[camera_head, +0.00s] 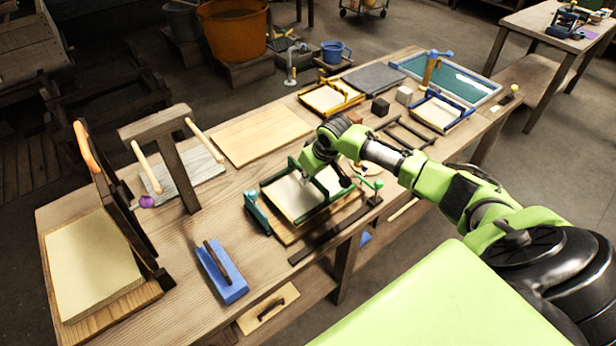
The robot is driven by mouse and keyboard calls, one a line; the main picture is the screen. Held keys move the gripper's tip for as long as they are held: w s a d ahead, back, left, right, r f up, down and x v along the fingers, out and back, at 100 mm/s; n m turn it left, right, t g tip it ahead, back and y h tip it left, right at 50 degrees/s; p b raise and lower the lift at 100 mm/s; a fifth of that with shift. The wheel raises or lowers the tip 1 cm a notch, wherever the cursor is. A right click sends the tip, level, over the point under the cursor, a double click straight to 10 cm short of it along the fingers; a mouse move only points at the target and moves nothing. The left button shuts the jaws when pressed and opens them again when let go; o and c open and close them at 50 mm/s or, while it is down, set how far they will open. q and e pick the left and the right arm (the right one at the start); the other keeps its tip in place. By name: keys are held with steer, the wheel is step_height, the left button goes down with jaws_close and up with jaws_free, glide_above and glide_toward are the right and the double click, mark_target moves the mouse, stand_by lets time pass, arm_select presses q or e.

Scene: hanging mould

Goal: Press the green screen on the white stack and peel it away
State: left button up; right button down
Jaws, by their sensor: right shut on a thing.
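The green screen (284,198) is a rectangular dark green frame around a pale sheet. It lies on a wooden board near the front middle of the bench. A cream-white stack (92,262) rests on a wooden board at the bench's left end, well apart from the screen. My left gripper is out of view.
A hinged dark board (118,200) with an orange bar stands beside the stack. A dark T-shaped post (172,160) with pale pegs stands between stack and screen. A blue block (222,272) lies in front. Yellow (350,96) and blue (462,122) framed screens lie behind.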

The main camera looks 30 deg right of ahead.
steer(key=shift+f, duration=0.8)
stand_by(0.4)
steer(key=shift+s+a+f, duration=0.1)
steer(key=shift+s+f, duration=0.2)
steer(key=shift+f, duration=0.05)
stand_by(1.6)
steer(key=shift+r+p, duration=0.15)
steer(key=shift+p, duration=0.15)
steer(key=shift+w+r+p, duration=0.15)
steer(key=shift+r+p, duration=0.45)
steer(key=shift+r, duration=0.1)
steer(key=shift+w+r+p, duration=0.15)
steer(key=shift+r+p, duration=0.45)
steer(key=shift+r, duration=0.1)
step_height(320, 180, up, 7)
steer(key=p, duration=0.7)
steer(key=shift+p, duration=0.3)
